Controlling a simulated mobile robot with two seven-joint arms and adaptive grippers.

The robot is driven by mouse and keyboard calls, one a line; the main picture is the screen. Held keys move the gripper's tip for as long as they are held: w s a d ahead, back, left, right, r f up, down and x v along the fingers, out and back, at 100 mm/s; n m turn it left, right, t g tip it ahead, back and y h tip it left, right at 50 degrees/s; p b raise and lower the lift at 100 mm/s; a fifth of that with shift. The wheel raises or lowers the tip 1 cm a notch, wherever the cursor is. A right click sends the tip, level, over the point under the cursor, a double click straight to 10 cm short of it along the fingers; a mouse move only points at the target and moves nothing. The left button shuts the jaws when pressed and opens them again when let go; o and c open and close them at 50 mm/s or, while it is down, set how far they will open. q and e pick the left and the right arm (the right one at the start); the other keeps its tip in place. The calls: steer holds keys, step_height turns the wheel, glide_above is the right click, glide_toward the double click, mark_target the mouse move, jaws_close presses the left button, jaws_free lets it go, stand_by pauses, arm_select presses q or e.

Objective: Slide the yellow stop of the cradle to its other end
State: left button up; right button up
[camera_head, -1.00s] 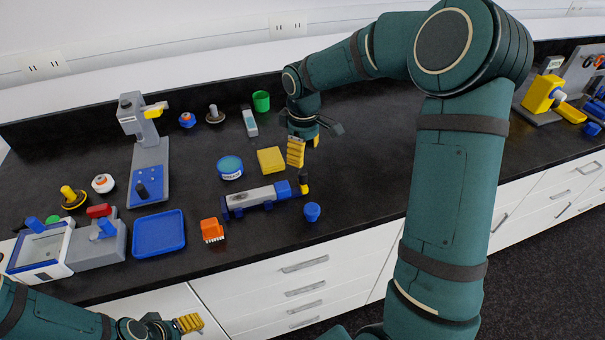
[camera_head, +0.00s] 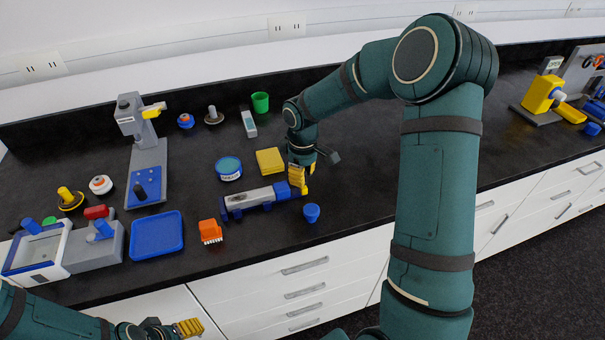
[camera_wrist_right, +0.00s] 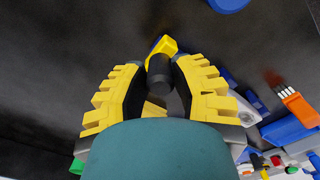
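The cradle (camera_head: 262,196) is a long grey and blue piece lying near the bench's front edge. Its yellow stop is at the right end, mostly hidden by my right gripper in the head view. In the right wrist view the yellow stop (camera_wrist_right: 164,45) shows with its black knob (camera_wrist_right: 158,69) between my right fingers. My right gripper (camera_head: 299,178) is over that end; in the wrist view it (camera_wrist_right: 158,75) is open, with gaps beside the knob. My left gripper (camera_head: 188,326) hangs low in front of the bench, away from the cradle; its opening is unclear.
A yellow box (camera_head: 270,161) and a round blue-topped tub (camera_head: 229,168) stand behind the cradle. A blue cup (camera_head: 311,213) is just right of it. An orange brush (camera_head: 210,231) and a blue tray (camera_head: 157,236) lie to the left.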

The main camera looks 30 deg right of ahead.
jaws_close()
steer(key=shift+w+a, duration=0.15)
steer(key=shift+a, duration=0.6)
steer(key=shift+w+a, duration=0.15)
steer(key=shift+a, duration=0.6)
steer(key=o, duration=0.8)
jaws_free()
steer(key=shift+c, duration=0.2)
steer(key=shift+d, duration=0.1)
step_height(320, 180, up, 12)
